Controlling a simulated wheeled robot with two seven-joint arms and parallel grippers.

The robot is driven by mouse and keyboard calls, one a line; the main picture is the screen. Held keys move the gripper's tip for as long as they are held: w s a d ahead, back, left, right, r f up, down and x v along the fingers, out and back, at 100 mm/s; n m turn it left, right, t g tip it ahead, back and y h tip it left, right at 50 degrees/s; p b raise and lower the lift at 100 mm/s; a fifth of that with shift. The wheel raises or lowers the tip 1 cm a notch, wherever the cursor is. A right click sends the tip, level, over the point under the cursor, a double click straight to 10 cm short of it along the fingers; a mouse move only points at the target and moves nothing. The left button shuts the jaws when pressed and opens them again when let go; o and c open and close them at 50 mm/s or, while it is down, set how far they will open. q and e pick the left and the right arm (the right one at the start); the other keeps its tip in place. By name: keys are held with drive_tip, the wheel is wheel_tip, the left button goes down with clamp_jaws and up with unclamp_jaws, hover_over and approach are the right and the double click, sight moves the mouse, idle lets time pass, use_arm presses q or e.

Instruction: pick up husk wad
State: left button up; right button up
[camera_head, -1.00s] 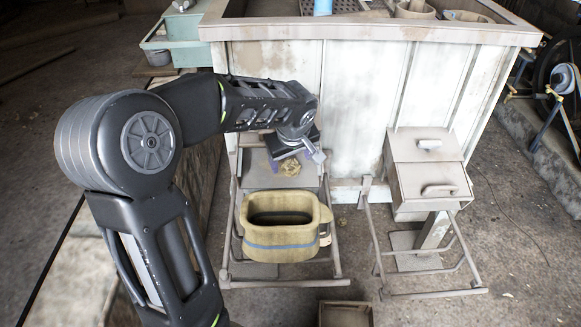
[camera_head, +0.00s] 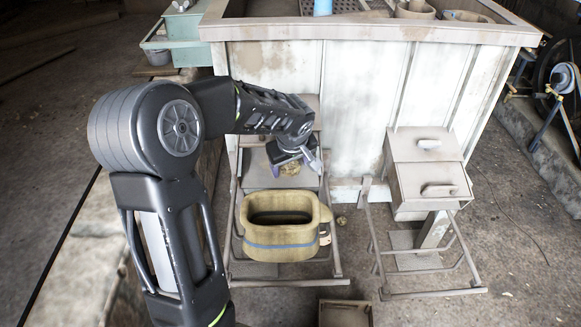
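A small yellow-brown husk wad (camera_head: 290,168) lies on the grey chute-like surface at the front of the pale machine. My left gripper (camera_head: 296,167) reaches down over it from above. Its fingers are apart, one on the left and one on the right of the wad. I cannot tell whether either finger touches it. The gripper body hides the wad's upper part. A second small clump (camera_head: 341,222) lies on the floor to the right of the tub. My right gripper is not in view.
A yellowish tub with a blue band (camera_head: 283,246) stands in front of the wad, between metal rails. To the right is a grey lidded box (camera_head: 425,175) with a rail frame. A wooden box (camera_head: 345,313) shows at the bottom edge. Open floor lies on the right.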

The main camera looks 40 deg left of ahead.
use_arm(q)
drive_tip(key=c, duration=1.3)
drive_tip(key=shift+r, duration=0.15)
drive_tip(key=shift+r, duration=0.5)
drive_tip(key=shift+s+d+r, duration=0.1)
drive_tip(key=shift+s+d, duration=0.05)
drive_tip(key=s+d+b, duration=0.1)
drive_tip(key=s+d, duration=0.3)
drive_tip(key=s+d+b, duration=0.1)
drive_tip(key=s+d, duration=0.2)
drive_tip(key=s, duration=0.2)
drive_tip(key=s+d+b, duration=0.1)
drive_tip(key=s+d, duration=0.3)
drive_tip(key=shift+s+d, duration=0.15)
drive_tip(key=shift+d, duration=0.15)
